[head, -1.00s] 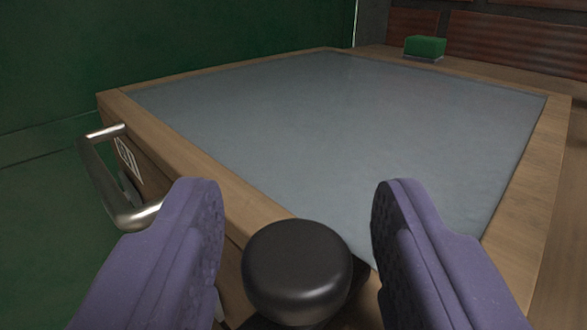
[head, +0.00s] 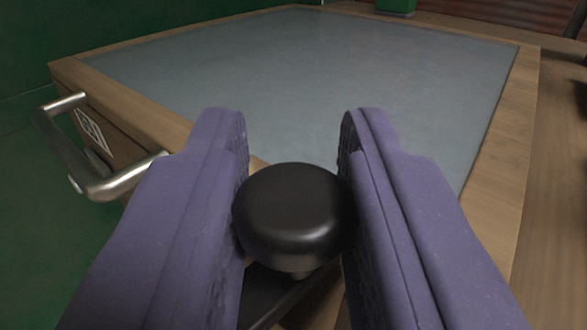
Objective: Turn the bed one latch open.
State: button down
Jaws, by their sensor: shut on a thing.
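A round black knob (head: 294,214), which looks like the handle of the bed one latch, stands at the near corner of a wood-framed bed (head: 300,80) with a flat grey surface. My gripper (head: 294,150) has its two purple fingers on the left and right sides of the knob, shut on it. The fingertips reach past the knob toward the bed. Below the knob a dark stem and part of a dark bar show; the rest of the latch is hidden by the knob and fingers.
A metal handle (head: 88,180) sticks out from the bed's left side, close to my left finger, beside a white label (head: 92,134). A green block (head: 396,5) is at the far edge. Green surfaces lie to the left, and a wooden surface runs along the right.

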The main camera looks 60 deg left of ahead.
jog(key=m+t+h+b, duration=0.1)
jog(key=m+t+h, duration=0.3)
jog(key=shift+a+f, duration=0.1)
jog(key=shift+a, duration=0.05)
jog(key=m+t+h, duration=0.1)
jog(key=m+h, duration=0.1)
jog(key=h, duration=0.1)
jog(key=m+t+h+b, duration=0.1)
jog(key=m+t+h, duration=0.1)
jog(key=h, duration=0.2)
jog(key=shift+m, duration=0.3)
jog(key=m+h, duration=0.1)
jog(key=h, duration=0.1)
jog(key=m+h+b, duration=0.1)
jog(key=m+h, duration=0.1)
jog(key=h, duration=0.1)
jog(key=shift+m+t+h, duration=0.3)
jog(key=m+g+h, duration=0.1)
jog(key=m+h, duration=0.1)
jog(key=h, duration=0.1)
jog(key=m+g+h, duration=0.1)
jog(key=m+h, duration=0.1)
jog(key=h, duration=0.1)
jog(key=shift+r, duration=0.2)
jog(key=shift+m+h, duration=0.4)
jog(key=shift+h, duration=0.2)
jog(key=c, duration=0.9)
grip_release()
jog(key=shift+w, duration=0.1)
